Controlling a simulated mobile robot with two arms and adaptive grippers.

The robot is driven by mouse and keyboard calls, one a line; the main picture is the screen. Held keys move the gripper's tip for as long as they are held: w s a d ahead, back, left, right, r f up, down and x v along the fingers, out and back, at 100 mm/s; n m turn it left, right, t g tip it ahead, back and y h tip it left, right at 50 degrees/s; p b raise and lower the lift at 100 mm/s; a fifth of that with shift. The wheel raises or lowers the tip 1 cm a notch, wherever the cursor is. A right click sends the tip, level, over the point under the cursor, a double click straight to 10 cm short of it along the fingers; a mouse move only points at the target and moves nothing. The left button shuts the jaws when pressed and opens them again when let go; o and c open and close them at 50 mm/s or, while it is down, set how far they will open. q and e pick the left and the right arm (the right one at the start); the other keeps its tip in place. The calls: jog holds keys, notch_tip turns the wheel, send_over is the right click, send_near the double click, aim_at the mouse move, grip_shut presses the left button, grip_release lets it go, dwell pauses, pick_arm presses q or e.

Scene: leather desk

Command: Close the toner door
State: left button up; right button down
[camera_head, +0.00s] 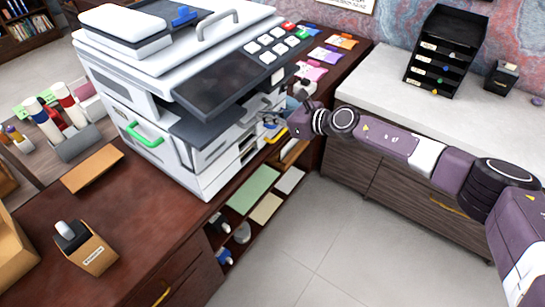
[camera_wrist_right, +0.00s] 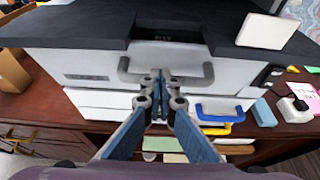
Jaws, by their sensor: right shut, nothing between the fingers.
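A white and dark grey printer (camera_head: 160,90) stands on the desk. Its front white panel (camera_head: 212,150), which I take for the toner door, faces my right arm; it also shows in the right wrist view (camera_wrist_right: 90,68) with a grey bar handle. I cannot tell whether the door is fully flush. My right gripper (camera_head: 272,122) is at the printer's front; in the wrist view its blue fingers (camera_wrist_right: 160,82) are shut and empty, with the tips over the handle's middle. Contact with the handle is unclear. My left gripper is out of view.
Below the panel are trays with blue (camera_wrist_right: 220,112) and yellow handles. A green handle (camera_head: 145,136) is on the printer's side. Open shelves with paper stacks (camera_head: 250,188) lie beneath. A white-topped cabinet (camera_head: 400,100) stands at right; the floor between is clear.

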jog(key=shift+w+a+r, duration=0.45)
jog(key=shift+a+r, duration=0.15)
dwell(0.3)
